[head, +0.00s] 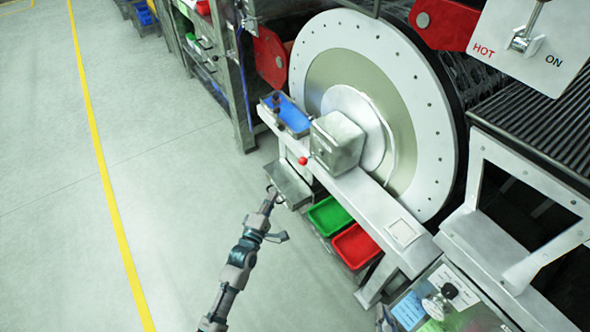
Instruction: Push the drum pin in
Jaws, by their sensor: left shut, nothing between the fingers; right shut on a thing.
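The large white drum disc (432,110) stands upright with a ring of small dark holes near its rim. A grey metal block (338,142) sits in front of its hub. A small red ball knob (303,161) sticks out at the block's lower left and looks like the drum pin's end; how deep the pin sits cannot be told. My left gripper (270,191) is shut and empty, below and left of the red knob, apart from it, by a grey metal ledge (290,184). My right gripper (384,318) barely shows at the bottom edge; what it holds is unclear.
A blue tray (287,112) sits on the white beam left of the block. Green (328,215) and red (355,246) bins stand below the beam. A panel with coloured notes (440,308) is at lower right. The floor at left is clear.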

